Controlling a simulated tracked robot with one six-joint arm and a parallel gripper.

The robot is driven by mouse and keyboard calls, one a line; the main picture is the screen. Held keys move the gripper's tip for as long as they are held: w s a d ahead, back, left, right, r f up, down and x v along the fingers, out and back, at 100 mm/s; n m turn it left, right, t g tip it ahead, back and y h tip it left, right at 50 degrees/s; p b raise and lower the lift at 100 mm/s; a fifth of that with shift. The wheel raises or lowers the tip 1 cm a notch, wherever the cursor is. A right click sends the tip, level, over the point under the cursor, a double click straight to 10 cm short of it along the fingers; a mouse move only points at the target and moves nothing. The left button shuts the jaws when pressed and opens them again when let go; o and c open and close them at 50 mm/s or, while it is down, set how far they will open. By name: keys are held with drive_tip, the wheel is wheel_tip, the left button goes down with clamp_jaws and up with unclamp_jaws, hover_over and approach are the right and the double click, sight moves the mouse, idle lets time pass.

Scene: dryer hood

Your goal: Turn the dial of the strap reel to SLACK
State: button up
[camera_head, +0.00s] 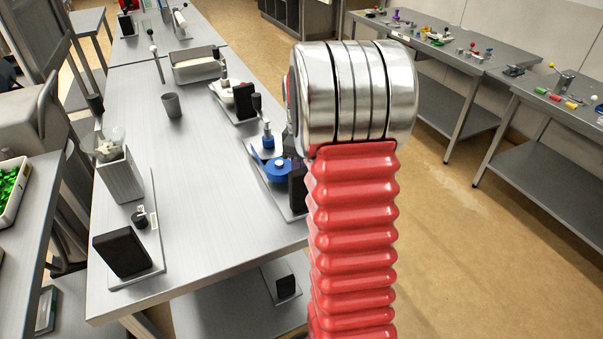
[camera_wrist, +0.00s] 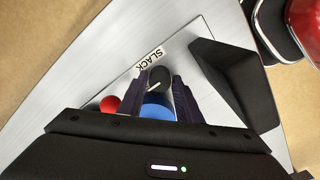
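In the wrist view the dial (camera_wrist: 160,75) is a small round black knob on a grey metal plate, with a short white line on its lower part. The white SLACK label (camera_wrist: 149,61) lies just above and left of it, and the line does not point straight at the label. My gripper (camera_wrist: 160,78) is open, with one dark finger on each side of the dial; I cannot tell whether they touch it. A blue part (camera_wrist: 157,109) of the reel shows between the fingers, partly hidden. In the head view a blue reel (camera_head: 279,168) stands on a plate, beside my arm, which hides my gripper.
A black wedge block (camera_wrist: 236,80) stands right of the fingers, and a red ball (camera_wrist: 110,104) is to their left. The bench (camera_head: 190,190) carries a grey cup (camera_head: 172,105), a tray (camera_head: 194,68) and other fixtures. Its middle is clear.

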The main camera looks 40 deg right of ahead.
drive_tip(key=c, duration=0.6)
drive_tip(key=shift+d, duration=0.2)
drive_tip(key=shift+c, duration=0.4)
drive_tip(key=shift+a, duration=0.2)
